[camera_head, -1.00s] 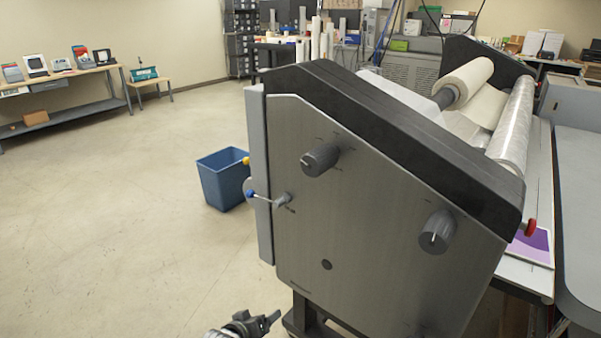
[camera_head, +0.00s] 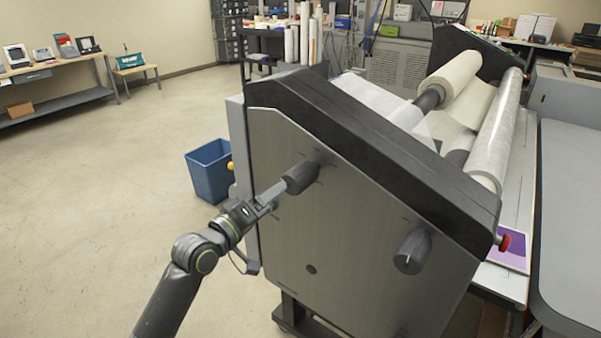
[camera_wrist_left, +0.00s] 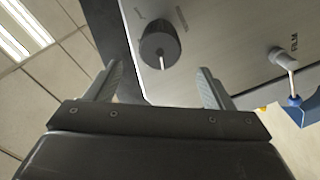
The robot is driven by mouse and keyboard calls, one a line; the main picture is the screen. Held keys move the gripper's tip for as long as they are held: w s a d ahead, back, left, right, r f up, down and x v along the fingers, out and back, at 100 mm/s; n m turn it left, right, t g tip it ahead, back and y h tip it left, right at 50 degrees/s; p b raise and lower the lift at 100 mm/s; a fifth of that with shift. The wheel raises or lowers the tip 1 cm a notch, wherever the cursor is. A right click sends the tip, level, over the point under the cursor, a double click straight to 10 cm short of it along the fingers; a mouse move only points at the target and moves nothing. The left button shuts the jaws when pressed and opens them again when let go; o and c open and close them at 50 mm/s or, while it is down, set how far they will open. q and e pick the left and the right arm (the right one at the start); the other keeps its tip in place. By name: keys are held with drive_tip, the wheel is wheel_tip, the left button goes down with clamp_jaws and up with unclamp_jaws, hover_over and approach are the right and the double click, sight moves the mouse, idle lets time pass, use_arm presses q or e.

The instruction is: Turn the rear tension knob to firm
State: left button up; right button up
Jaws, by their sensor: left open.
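The rear tension knob (camera_head: 302,177), a dark ribbed cylinder, sticks out of the grey side panel (camera_head: 345,235) of the laminator at its upper left. In the left wrist view the knob (camera_wrist_left: 160,41) shows a white pointer line at its lower edge; small scale marks lie around it, too small to read. My left gripper (camera_head: 271,193) is open, its fingers pointing at the knob. In the left wrist view the gripper (camera_wrist_left: 160,75) has the knob ahead, centred between its fingertips, with no grip on it. My right gripper is not in view.
A second similar knob (camera_head: 412,251) sits lower right on the panel. A small lever (camera_wrist_left: 284,60) marked FILM is right of the knob in the wrist view. A blue bin (camera_head: 208,170) stands on the floor to the left. Open floor lies left of the laminator.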

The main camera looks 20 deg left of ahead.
sight(302, 176)
use_arm(q)
drive_tip(key=p+x, duration=0.2)
drive_tip(key=x, duration=1)
drive_tip(key=shift+w+d+f, duration=0.1)
drive_tip(key=shift+w+d, duration=0.05)
drive_tip(key=shift+w, duration=0.2)
drive_tip(key=shift+c, duration=0.2)
drive_tip(key=c, duration=0.9)
